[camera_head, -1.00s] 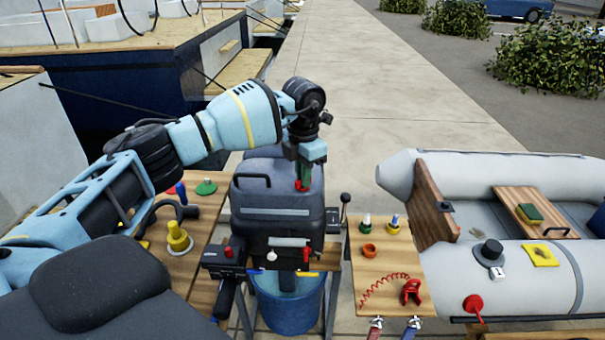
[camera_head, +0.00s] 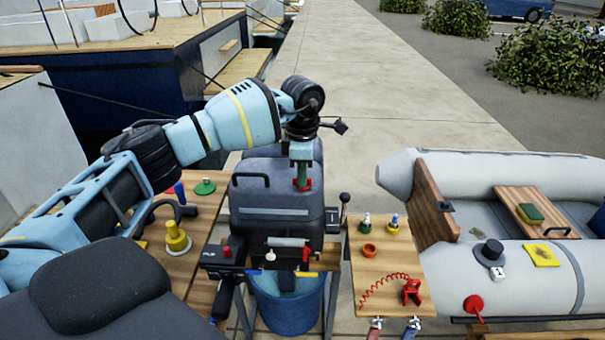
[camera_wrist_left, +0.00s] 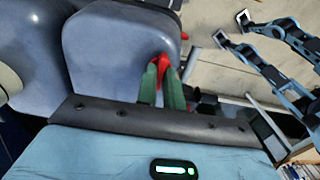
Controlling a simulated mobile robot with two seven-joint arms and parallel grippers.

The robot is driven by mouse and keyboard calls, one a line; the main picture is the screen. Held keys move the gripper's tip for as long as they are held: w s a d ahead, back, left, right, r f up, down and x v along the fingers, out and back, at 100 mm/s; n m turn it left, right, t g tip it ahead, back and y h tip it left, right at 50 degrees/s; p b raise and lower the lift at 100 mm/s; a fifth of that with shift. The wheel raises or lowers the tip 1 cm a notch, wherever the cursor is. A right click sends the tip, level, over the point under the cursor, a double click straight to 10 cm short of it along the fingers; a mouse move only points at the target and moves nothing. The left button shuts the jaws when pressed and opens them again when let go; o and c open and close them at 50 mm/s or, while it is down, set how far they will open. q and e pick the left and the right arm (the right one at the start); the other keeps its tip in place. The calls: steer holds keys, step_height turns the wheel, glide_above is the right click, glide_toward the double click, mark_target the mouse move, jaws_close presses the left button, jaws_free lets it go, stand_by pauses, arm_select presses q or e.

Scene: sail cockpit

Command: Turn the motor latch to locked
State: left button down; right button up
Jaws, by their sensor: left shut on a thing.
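The outboard motor (camera_head: 270,215) stands upright at the middle of the head view, its dark grey cowl facing me. The motor latch is a small red handle (camera_head: 305,185) on top of the cowl; it also shows red in the left wrist view (camera_wrist_left: 163,63). My left gripper (camera_head: 302,182) points down from above with its green fingers shut on the red latch. In the left wrist view the green fingers (camera_wrist_left: 163,88) reach to the latch, one on either side. Part of the latch is hidden by the fingers. My right gripper is not visible in the head view.
A blue bucket (camera_head: 287,307) stands under the motor. A wooden side board (camera_head: 385,262) at the right carries small fittings and a red coiled cord. A yellow fitting (camera_head: 177,238) stands on the left board. The grey inflatable boat (camera_head: 500,168) lies at right.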

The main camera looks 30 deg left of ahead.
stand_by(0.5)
arm_select(q)
steer(key=c, duration=1.5)
jaws_free()
steer(key=shift+r, duration=3.9)
